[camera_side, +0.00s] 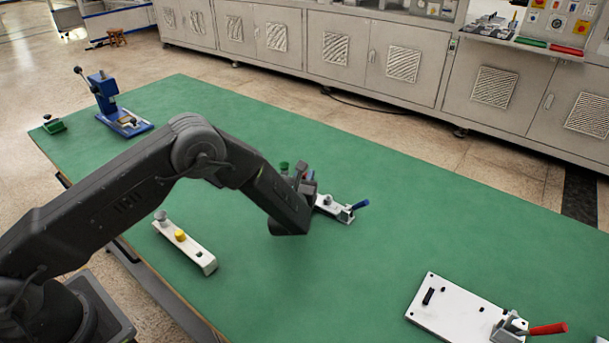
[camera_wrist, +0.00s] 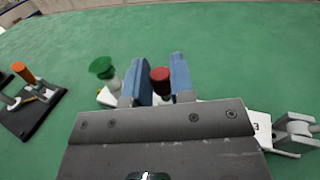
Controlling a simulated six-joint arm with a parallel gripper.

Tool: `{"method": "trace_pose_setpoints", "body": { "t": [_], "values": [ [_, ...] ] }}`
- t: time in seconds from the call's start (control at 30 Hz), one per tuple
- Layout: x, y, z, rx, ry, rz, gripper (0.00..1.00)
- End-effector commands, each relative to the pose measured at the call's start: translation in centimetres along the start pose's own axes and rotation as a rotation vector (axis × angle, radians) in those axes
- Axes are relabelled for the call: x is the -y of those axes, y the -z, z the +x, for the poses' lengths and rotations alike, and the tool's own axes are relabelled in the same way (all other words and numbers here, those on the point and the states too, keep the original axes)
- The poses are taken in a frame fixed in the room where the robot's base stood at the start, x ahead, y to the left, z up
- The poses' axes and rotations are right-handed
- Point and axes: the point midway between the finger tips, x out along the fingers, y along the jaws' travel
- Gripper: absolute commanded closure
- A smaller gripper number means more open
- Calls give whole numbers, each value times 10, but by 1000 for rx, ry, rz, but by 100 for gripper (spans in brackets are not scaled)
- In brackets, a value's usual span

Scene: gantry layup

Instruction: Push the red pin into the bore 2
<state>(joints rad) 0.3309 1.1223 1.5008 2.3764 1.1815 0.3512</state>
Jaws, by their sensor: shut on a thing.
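In the wrist view the red pin (camera_wrist: 160,77) stands upright between the two blue fingers of my gripper (camera_wrist: 163,70), which is shut on it. A white bar fixture lies beneath, mostly hidden by my gripper; its right part (camera_wrist: 258,122) bears the mark 3. The green pin (camera_wrist: 102,67) stands at the left by the bar's other end. In the side view my gripper (camera_side: 304,182) is at this white fixture (camera_side: 334,209), and the green pin (camera_side: 283,166) shows behind it. Bore 2 is hidden, so I cannot tell whether the red pin touches it or is in it.
A clamp (camera_wrist: 298,130) with a blue handle (camera_side: 359,205) stands at the fixture's right end. A white block with a yellow pin (camera_side: 180,236) lies nearer. A white plate (camera_side: 445,304) with a red-handled clamp lies right; a blue press (camera_side: 104,92) stands far left.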

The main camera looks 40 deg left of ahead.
Motion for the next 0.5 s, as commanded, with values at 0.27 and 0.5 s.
{"method": "trace_pose_setpoints", "body": {
  "t": [0.27,0.5],
  "values": [
    [0,7,0,-1,0,0,100],
    [0,13,0,-1,0,0,100]
  ]
}}
